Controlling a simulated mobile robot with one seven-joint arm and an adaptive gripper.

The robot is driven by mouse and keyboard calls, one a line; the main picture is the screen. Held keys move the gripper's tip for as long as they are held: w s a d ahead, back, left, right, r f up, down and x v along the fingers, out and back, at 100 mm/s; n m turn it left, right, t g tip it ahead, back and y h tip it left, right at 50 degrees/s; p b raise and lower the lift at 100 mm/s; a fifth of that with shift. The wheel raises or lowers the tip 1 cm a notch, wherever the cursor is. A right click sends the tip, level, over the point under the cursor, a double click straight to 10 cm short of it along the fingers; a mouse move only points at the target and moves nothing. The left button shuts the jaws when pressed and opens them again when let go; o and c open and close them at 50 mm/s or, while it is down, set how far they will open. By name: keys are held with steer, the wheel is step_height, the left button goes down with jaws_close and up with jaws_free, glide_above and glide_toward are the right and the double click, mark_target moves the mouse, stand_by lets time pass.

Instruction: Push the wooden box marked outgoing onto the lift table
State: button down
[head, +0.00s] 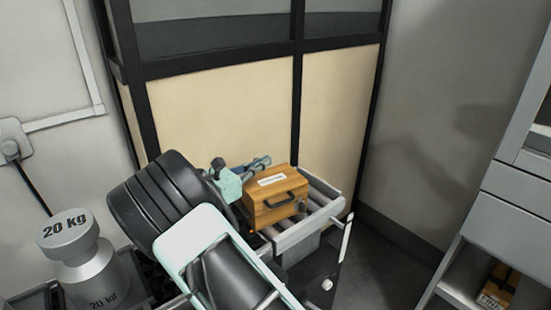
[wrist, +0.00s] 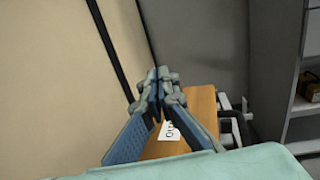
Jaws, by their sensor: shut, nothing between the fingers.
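The wooden box (head: 272,212) has a dark handle on its front and a white label on top, too small to read in the head view. It sits upright on a roller-topped table (head: 312,231) with pale side rails; I cannot tell whether this is the lift table. My gripper (head: 266,160) is shut and empty, its fingers at the box's far left top edge. In the wrist view the shut fingertips (wrist: 159,74) reach over the box (wrist: 203,108), whose label shows partly, starting "OU". Whether they touch it I cannot tell.
A panelled wall (head: 220,105) with black posts stands close behind the rollers. A 20 kg weight (head: 75,255) is at the left. A grey shelf unit (head: 510,215) at the right holds another box (head: 497,288). Some floor is free between.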

glide_above(248, 199)
steer(key=v, duration=0.4)
step_height(248, 199, down, 10)
steer(key=b, duration=0.3)
steer(key=shift+s+f, duration=0.15)
steer(key=shift+f, duration=0.05)
steer(key=shift+w+d+r, duration=0.2)
steer(key=shift+w+d, duration=0.15)
